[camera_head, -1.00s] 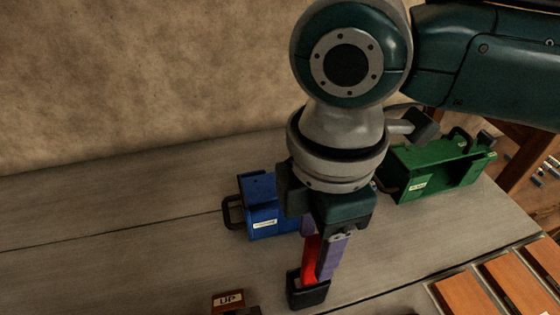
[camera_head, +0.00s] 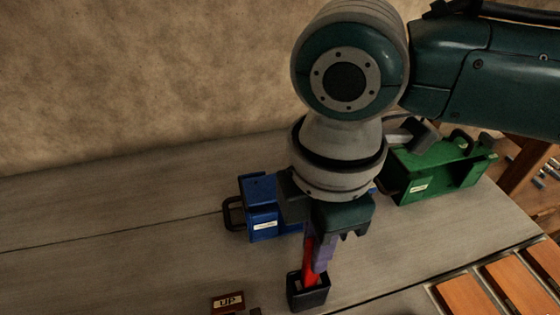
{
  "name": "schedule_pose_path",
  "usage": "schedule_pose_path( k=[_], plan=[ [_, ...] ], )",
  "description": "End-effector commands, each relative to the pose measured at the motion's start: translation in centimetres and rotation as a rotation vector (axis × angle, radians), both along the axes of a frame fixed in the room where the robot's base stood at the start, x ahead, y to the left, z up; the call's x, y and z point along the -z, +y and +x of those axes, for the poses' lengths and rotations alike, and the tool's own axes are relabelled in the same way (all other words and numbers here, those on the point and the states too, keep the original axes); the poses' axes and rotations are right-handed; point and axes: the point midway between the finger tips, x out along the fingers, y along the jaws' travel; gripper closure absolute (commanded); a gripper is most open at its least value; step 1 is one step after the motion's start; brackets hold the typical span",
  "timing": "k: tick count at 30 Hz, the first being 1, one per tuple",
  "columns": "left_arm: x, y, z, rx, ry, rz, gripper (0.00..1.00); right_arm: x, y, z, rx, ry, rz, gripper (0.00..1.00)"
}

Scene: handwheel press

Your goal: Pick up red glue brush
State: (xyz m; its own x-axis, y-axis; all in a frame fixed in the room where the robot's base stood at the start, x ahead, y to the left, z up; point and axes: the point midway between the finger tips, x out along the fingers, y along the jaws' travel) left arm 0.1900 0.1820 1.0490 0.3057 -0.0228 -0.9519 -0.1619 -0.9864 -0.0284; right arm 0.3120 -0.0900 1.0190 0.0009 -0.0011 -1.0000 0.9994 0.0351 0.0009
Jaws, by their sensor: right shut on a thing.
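The red glue brush (camera_head: 310,268) stands in a small black holder (camera_head: 308,294) on the grey table, with its lower end inside the holder. My right gripper (camera_head: 318,252) points down from above and is shut on the upper part of the brush. The purple fingers partly hide the brush, and its lower tip is hidden in the holder. My left gripper is not in view.
A blue bin (camera_head: 263,222) stands just left of and behind my right gripper. A green bin (camera_head: 437,172) stands at the back right. Wooden slats (camera_head: 522,283) lie at the lower right. The left of the table (camera_head: 110,230) is clear.

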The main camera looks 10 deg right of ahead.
Motion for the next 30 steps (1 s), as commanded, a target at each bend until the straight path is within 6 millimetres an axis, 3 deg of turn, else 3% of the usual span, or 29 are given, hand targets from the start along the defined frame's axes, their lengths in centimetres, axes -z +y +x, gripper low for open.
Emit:
schedule_pose_path(
  k=[11, 16, 23, 30],
  plan=[
    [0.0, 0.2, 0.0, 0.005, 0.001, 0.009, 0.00, -0.1, 0.0, 0.0, 0.000, -0.001, 0.000, 1.00],
    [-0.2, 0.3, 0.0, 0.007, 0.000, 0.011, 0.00, -1.1, 0.0, 0.1, 0.001, -0.001, 0.002, 1.00],
    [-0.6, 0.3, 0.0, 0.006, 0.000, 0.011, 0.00, -5.0, 0.1, 0.1, -0.001, -0.004, 0.003, 1.00],
    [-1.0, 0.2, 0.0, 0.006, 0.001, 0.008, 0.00, -10.7, 0.1, 0.2, 0.000, -0.006, 0.003, 1.00]
  ],
)
